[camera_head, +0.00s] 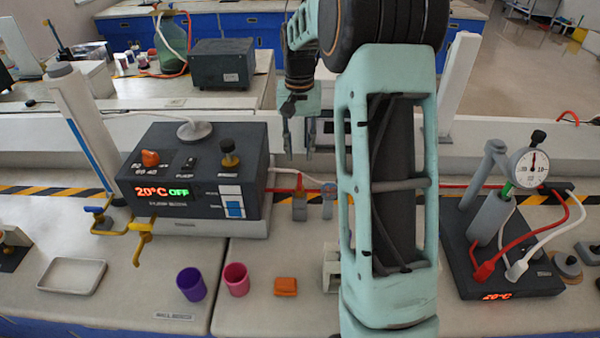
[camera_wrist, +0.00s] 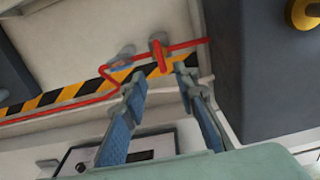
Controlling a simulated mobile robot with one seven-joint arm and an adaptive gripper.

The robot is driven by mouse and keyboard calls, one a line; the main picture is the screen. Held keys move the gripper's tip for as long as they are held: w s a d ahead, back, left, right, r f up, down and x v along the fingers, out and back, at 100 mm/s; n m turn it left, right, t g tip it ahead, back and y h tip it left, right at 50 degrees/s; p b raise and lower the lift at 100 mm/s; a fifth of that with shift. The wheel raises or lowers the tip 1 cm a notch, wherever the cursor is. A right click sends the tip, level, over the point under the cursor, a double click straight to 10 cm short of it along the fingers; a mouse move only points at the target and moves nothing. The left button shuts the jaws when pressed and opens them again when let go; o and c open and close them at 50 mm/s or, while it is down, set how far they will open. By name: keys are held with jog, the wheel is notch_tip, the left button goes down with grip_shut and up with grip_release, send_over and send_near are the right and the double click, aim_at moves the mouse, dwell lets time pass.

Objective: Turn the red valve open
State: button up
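The red valve shows as a red handle (camera_wrist: 160,55) on a thin red pipe in the wrist view. In the head view, its red handle (camera_head: 299,182) stands above a brass-coloured body at the back of the bench, right of the dark bath unit. My gripper (camera_head: 299,143) is above the valve in the head view, its fingers pointing down and apart. In the wrist view, my gripper (camera_wrist: 161,78) is open and empty, and the red handle appears just beyond the gap between the fingertips. I cannot tell whether a finger touches it.
The dark bath unit (camera_head: 190,175) with a "20°C OFF" display stands close left of the valve. A round blue-grey fitting (camera_head: 329,190) sits on the pipe to the right. A purple cup (camera_head: 191,284), a pink cup (camera_head: 237,279) and an orange block (camera_head: 286,287) stand in front. My arm hides part of the bench.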

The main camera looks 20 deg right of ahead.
aim_at(300, 179)
notch_tip(300, 179, down, 9)
jog(key=shift+f+p, duration=0.15)
jog(key=shift+p, duration=0.2)
jog(key=shift+c, duration=0.3)
grip_shut()
